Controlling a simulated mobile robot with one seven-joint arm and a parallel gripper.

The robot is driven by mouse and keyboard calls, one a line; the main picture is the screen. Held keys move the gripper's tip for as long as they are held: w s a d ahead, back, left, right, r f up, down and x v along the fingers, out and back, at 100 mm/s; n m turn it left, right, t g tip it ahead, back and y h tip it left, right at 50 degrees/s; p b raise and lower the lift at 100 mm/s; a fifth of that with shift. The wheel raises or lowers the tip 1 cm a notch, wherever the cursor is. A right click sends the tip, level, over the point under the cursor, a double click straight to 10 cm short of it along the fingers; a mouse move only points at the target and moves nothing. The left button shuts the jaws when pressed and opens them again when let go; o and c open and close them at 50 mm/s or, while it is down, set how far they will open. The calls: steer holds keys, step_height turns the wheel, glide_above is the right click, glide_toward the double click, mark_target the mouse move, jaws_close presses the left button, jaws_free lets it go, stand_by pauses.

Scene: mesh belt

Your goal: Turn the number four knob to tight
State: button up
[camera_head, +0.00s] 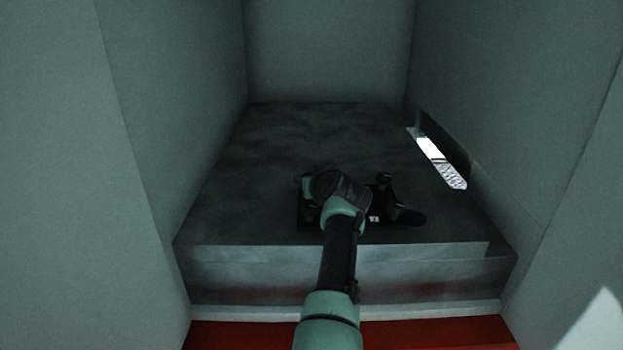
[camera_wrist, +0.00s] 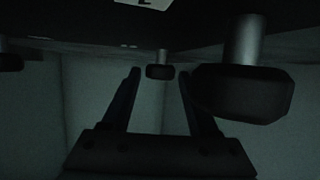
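A black panel (camera_head: 345,222) with dark knobs lies on the grey platform, partly hidden by my arm in the head view. One knob (camera_head: 384,179) stands at its back right, and another (camera_head: 393,210) nearer its front right. In the wrist view, a large knob (camera_wrist: 243,92) on a grey shaft is close, right of my gripper (camera_wrist: 158,74). A smaller knob (camera_wrist: 160,71) appears between the fingertips, seemingly farther off. Part of another knob (camera_wrist: 9,62) shows at the left edge. My gripper is open, with no visible contact. I cannot tell which knob is number four.
The grey platform (camera_head: 290,135) is mostly clear behind the panel. Tall walls enclose it at the left, right and back. A slot with a bright mesh strip (camera_head: 441,163) is at the right. A small white label (camera_head: 374,218) is on the panel; its text is unreadable.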

jaws_close()
